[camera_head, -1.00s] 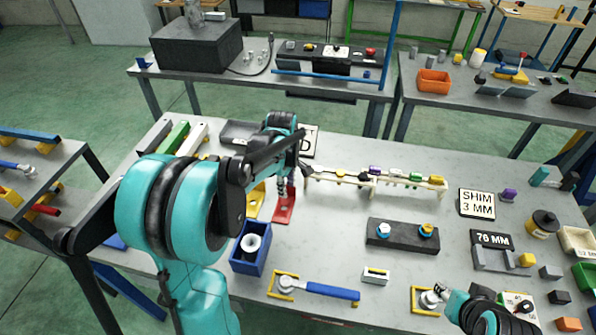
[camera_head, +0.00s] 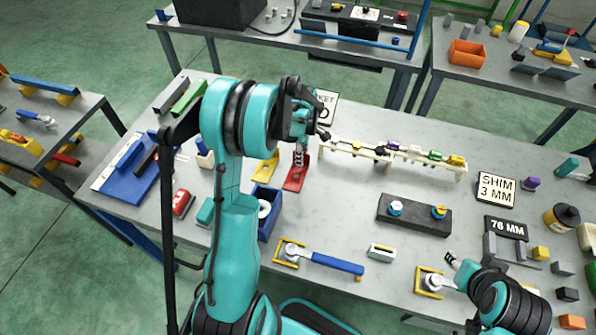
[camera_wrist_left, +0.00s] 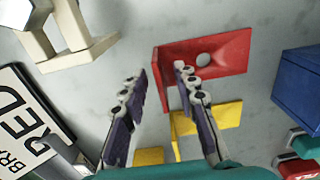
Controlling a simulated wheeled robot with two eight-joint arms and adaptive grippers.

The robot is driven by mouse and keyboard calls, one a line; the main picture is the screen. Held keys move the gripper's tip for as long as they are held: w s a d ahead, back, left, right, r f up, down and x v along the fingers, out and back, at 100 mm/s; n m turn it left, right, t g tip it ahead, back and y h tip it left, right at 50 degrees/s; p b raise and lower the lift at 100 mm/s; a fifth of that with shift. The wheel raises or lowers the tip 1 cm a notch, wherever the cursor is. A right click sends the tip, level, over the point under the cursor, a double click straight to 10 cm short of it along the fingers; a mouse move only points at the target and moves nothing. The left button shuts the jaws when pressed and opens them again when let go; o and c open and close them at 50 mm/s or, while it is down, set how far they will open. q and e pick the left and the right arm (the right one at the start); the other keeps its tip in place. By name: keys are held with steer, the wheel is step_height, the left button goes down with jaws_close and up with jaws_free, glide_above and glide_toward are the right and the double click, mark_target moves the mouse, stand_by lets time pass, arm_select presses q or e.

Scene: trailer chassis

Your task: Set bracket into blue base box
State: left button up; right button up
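The red L-shaped bracket (camera_head: 294,180) stands on the table, partly behind my left gripper. In the left wrist view the red bracket (camera_wrist_left: 222,56) lies just beyond the fingertips, nearest the right finger. My left gripper (camera_wrist_left: 161,74) is open and empty; in the head view it hangs over the red bracket (camera_head: 299,143). The blue box (camera_head: 271,225) sits nearer me, with a white ring inside, partly hidden by my left arm. Its side shows in the wrist view (camera_wrist_left: 300,82). My right gripper (camera_head: 456,268) is low at the right; its fingers are too small to judge.
A yellow bracket (camera_head: 264,168) stands beside the red one. A label card (camera_head: 325,104) is behind, and a pale rack (camera_head: 385,153) with small parts stands to the right. A blue-handled tool (camera_head: 335,263) lies in front. Open table lies between the rack and the dark block (camera_head: 413,218).

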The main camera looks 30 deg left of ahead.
arm_select(q)
steer(key=shift+r, duration=0.1)
jaws_close()
